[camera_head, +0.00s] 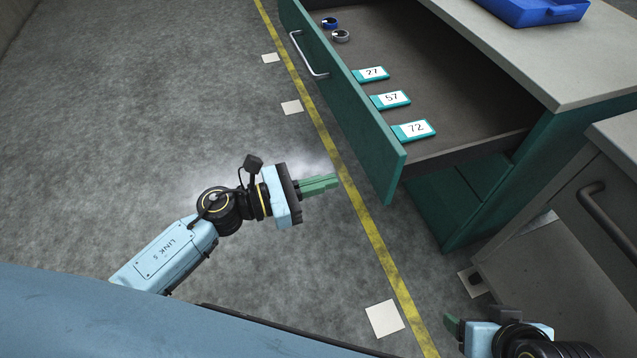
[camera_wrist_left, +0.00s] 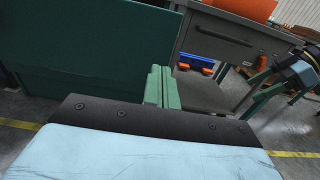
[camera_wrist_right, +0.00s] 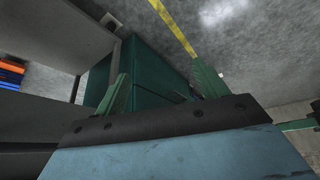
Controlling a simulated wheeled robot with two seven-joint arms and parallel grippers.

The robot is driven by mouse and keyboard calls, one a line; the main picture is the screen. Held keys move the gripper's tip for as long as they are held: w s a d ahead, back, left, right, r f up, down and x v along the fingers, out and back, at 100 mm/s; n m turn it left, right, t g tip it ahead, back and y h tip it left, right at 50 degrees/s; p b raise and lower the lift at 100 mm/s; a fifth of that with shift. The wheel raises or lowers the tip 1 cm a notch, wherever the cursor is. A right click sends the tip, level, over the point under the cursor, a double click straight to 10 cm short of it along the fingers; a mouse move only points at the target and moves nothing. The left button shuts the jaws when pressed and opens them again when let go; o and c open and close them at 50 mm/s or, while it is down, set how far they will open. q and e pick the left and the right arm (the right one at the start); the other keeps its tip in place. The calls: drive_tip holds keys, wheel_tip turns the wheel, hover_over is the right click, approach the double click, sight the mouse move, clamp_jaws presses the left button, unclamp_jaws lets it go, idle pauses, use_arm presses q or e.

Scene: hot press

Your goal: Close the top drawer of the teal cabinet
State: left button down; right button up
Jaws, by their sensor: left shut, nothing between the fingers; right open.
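The teal cabinet (camera_head: 480,190) stands at the right in the head view, with its top drawer (camera_head: 345,100) pulled well out. The drawer front carries a metal handle (camera_head: 309,54). Inside lie cards marked 27 (camera_head: 371,74), 57 (camera_head: 390,99) and 72 (camera_head: 413,130), and two small rings. My left gripper (camera_head: 332,182) is shut and empty, just left of the drawer front's near end and apart from it. In the left wrist view a teal panel (camera_wrist_left: 90,45) fills the upper left, beyond the fingers (camera_wrist_left: 160,88). My right gripper (camera_wrist_right: 163,85) is open and empty, low at the right.
A grey cabinet (camera_head: 590,210) with a dark handle stands near right. A blue tray (camera_head: 530,10) sits on the countertop (camera_head: 545,55) above the drawer. The floor left of the drawer is clear, with a yellow line (camera_head: 385,255) along it.

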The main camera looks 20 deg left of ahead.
sight(386, 166)
use_arm(q)
drive_tip(key=x, duration=0.9)
drive_tip(key=shift+w+d+b, duration=0.1)
drive_tip(key=shift+b, duration=0.3)
drive_tip(key=shift+w+d, duration=0.2)
drive_tip(key=shift+d, duration=0.15)
use_arm(e)
drive_tip(key=w, duration=0.1)
drive_tip(key=w+a+r+t, duration=0.1)
drive_tip(key=w+t, duration=0.1)
drive_tip(key=shift+w+a+r+y, duration=0.25)
drive_tip(key=shift+w+r+y, duration=0.05)
drive_tip(key=shift+y, duration=0.1)
